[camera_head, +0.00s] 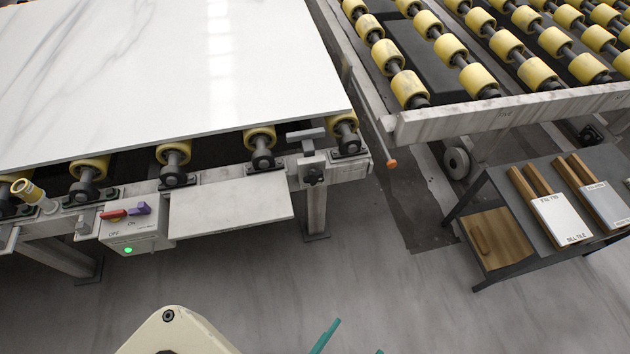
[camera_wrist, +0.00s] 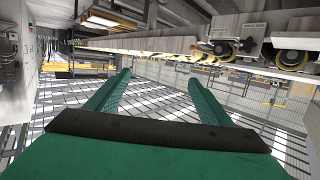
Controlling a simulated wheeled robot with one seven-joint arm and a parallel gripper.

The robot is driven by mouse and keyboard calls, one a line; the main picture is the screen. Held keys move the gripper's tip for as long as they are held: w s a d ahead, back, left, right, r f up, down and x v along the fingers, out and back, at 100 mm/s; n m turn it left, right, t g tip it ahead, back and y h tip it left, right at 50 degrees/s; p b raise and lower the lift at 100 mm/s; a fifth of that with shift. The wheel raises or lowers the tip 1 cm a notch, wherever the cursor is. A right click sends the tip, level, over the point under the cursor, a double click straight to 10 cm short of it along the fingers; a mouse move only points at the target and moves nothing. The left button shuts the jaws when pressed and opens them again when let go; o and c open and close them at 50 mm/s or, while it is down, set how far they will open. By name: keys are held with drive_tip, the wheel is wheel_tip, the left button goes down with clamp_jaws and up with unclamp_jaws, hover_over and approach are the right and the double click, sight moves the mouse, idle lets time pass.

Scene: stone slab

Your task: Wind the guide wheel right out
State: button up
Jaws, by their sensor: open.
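A metal bracket (camera_head: 312,166) with a small black knob (camera_head: 314,179) sits on the front rail of the near roller table, close to its right corner. A short grey bar lies above it, by the slab's edge. I cannot tell for sure which is the guide wheel. My gripper (camera_wrist: 160,78) is open and empty, its teal fingers apart. In the head view only its fingertips show at the bottom edge, well away from the rail.
A white marble slab (camera_head: 150,70) lies on the yellow rollers. A switch box (camera_head: 135,232) with red and purple levers and a green light hangs beside a blank plate (camera_head: 231,205). A second roller table (camera_head: 510,115) and a dark cart (camera_head: 500,225) with tiles stand right. The front floor is clear.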

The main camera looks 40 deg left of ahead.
drive_tip(key=w+a+f+n+t+y, duration=0.1)
drive_tip(key=w+a+f+n+y, duration=0.25)
drive_tip(key=w+f, duration=0.3)
drive_tip(key=n+g+y, duration=0.5)
drive_tip(key=n+y, duration=0.3)
drive_tip(key=y, duration=0.2)
approach(314, 181)
drive_tip(key=x, duration=0.9)
drive_tip(key=shift+f, duration=0.1)
drive_tip(key=c, duration=1)
